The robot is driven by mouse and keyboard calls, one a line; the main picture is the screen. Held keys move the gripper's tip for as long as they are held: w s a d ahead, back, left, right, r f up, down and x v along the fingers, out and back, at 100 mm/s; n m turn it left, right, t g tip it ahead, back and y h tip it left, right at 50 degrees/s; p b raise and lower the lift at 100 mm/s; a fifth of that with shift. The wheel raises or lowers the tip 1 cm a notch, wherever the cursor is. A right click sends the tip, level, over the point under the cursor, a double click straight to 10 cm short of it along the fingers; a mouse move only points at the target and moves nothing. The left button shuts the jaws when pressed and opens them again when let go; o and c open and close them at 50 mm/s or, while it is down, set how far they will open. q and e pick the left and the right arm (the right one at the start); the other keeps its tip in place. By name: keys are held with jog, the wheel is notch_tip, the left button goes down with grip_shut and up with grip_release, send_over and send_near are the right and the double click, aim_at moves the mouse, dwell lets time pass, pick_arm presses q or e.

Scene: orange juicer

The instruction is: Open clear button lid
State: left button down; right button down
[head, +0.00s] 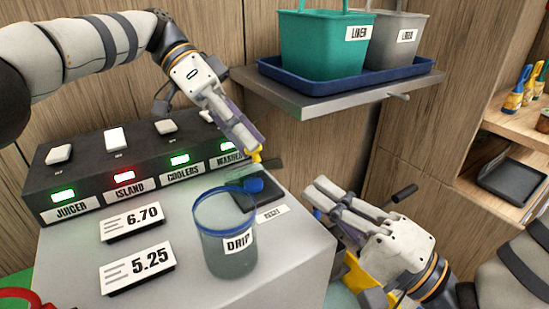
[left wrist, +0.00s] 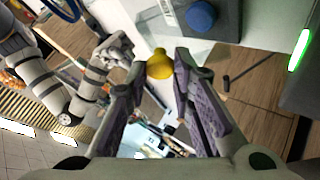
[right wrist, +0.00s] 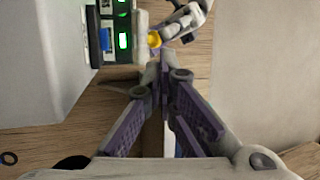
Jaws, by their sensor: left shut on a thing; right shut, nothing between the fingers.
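The blue button (head: 253,185) sits on a black base (head: 270,191) on the grey counter, right of the switch box. It also shows in the left wrist view (left wrist: 201,15). A clear lid (head: 264,168), hard to make out, appears tilted up above the button, with a yellow tab (head: 255,155) at its upper edge. My left gripper (head: 254,148) is shut on the yellow tab; in the left wrist view the tab (left wrist: 159,65) lies between the fingertips. The lid's exact angle is unclear. My right gripper (head: 318,190) is shut and empty, right of the counter, apart from the lid.
A clear DRIP container (head: 228,252) stands just in front of the button. The switch box (head: 130,170) with lit switches stands behind. Two price signs (head: 131,221) stand on the counter. A shelf (head: 330,97) with a blue tray and two buckets hangs above right.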

aim_at(268, 167)
jog(key=x, duration=0.9)
jog(key=shift+w+a, duration=0.1)
jog(key=shift+w+a+r, duration=0.2)
jog(key=shift+a+r, duration=0.05)
pick_arm(q)
jog(key=shift+s+d, duration=0.15)
pick_arm(e)
jog(key=shift+w+a+r, duration=0.15)
jog(key=shift+r, duration=0.1)
pick_arm(q)
jog(key=c, duration=1.4)
grip_release()
jog(key=shift+f, duration=0.15)
pick_arm(e)
jog(key=shift+a, duration=0.1)
jog(key=shift+f, duration=0.15)
